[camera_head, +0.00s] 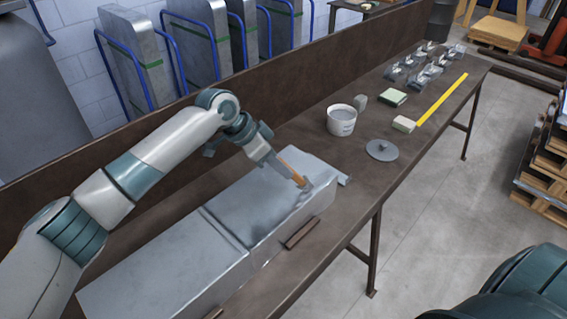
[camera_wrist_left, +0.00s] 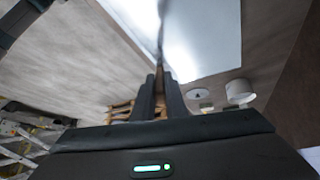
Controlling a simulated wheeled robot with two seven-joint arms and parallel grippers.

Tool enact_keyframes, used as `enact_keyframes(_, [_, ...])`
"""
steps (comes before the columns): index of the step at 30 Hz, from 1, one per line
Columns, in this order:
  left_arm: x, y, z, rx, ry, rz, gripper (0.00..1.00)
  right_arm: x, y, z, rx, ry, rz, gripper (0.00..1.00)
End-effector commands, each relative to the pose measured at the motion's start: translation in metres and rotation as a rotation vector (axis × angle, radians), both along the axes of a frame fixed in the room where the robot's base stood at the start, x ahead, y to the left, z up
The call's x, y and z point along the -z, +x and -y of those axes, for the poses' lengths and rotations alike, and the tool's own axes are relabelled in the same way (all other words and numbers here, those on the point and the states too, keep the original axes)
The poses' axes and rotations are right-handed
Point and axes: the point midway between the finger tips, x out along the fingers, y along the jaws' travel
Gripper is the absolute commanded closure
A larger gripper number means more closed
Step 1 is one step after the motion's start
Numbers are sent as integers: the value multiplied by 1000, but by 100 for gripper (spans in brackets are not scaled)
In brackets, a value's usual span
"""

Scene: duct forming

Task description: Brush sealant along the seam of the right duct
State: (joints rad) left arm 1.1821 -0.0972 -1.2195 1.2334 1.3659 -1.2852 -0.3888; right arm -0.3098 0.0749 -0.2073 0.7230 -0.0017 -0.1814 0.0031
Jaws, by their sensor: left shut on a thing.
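My left gripper (camera_head: 272,160) is shut on the wooden handle of a brush (camera_head: 294,174), over the right end of the grey sheet-metal duct work. The brush slants down to the right, its head at the top near the front edge of the right duct (camera_head: 250,205). Whether the bristles touch the metal is hard to tell. Darker grey patches show near the brush head. A second duct section (camera_head: 150,270) lies to the left, beyond a raised joint. In the left wrist view the brush handle (camera_wrist_left: 159,80) stands between the fingers, before the bright duct (camera_wrist_left: 200,30). My right gripper is not in view.
A white tub (camera_head: 341,122) of grey stuff and a round grey lid (camera_head: 382,150) stand right of the duct. Small blocks, a yellow strip (camera_head: 442,99) and several metal clamps (camera_head: 425,65) lie farther along the brown bench. A raised back wall (camera_head: 300,75) runs behind.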

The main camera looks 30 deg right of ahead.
Motion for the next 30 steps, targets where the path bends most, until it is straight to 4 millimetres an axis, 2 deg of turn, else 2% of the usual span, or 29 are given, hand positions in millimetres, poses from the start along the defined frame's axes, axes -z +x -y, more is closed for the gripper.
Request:
enact_keyframes(8, [0,-1,-2,-1,1,0,100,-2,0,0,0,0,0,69])
enact_keyframes(21, [-3,-10,-29,-1,1,-2,100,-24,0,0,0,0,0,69])
enact_keyframes(30, [-2,-12,-33,0,0,0,100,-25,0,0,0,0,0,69])
